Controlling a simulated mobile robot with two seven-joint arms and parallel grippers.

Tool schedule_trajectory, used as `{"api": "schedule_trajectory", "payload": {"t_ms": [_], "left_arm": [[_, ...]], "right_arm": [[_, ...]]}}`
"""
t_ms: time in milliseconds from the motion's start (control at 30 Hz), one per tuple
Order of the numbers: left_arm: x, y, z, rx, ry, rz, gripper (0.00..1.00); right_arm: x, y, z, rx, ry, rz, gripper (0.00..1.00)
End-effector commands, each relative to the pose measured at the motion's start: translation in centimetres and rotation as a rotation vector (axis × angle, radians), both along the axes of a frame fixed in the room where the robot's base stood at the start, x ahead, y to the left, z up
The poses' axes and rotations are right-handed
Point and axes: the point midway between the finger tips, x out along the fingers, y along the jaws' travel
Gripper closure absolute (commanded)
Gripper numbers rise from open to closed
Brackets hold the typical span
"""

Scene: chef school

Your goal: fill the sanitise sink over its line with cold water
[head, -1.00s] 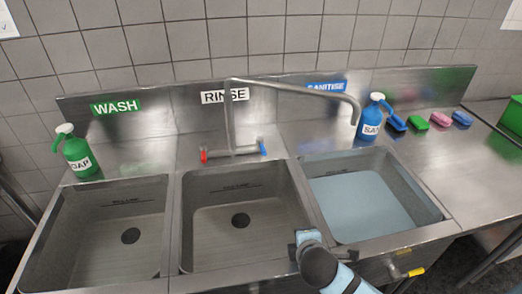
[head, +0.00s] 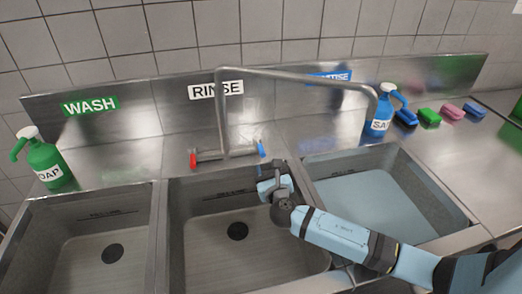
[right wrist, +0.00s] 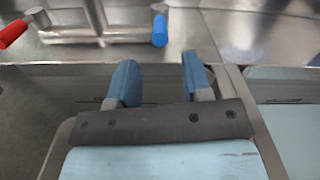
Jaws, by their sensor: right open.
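The sanitise sink (head: 462,222) is at the right in the head view and holds pale blue water (head: 350,197). A faint dark mark shows on its back wall, too small to read. The tap spout (head: 300,79) reaches right, with its end over the back of this sink; I see no stream. The cold-water handle, blue (head: 261,149), is right of the red handle (head: 193,158). My right gripper (head: 272,180) is open and empty over the rinse sink, in front of the blue handle. In the right wrist view the blue handle (right wrist: 160,30) stands beyond and between the fingertips.
The rinse sink (head: 177,225) and wash sink (head: 20,225) look empty. A green soap bottle (head: 45,160) stands at the left. A blue bottle (head: 382,112) stands near the spout's end. Several sponges (head: 429,117) lie on the right counter.

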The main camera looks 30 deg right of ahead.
Motion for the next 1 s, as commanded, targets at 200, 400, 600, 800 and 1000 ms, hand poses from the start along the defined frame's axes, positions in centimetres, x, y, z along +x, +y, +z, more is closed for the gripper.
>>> {"api": "schedule_trajectory", "payload": {"t_ms": [200,400,600,800,1000], "left_arm": [[0.2,0.1,-0.1,0.003,0.000,0.001,0.55],[0.3,0.1,-0.2,0.003,0.000,0.001,0.55],[0.3,0.1,-0.1,0.003,-0.001,0.001,0.55],[0.3,0.1,0.0,0.002,-0.003,0.001,0.55],[0.4,0.0,0.1,0.001,-0.006,0.001,0.55]], "right_arm": [[4.7,-1.2,0.1,0.004,0.000,-0.002,0.55],[7.5,-1.9,0.0,0.003,0.000,-0.001,0.55],[8.6,-2.2,0.0,0.005,0.000,-0.001,0.55],[8.7,-2.2,0.0,0.005,0.001,0.000,0.55],[8.7,-2.2,0.0,0.005,0.001,0.000,0.87]]}}
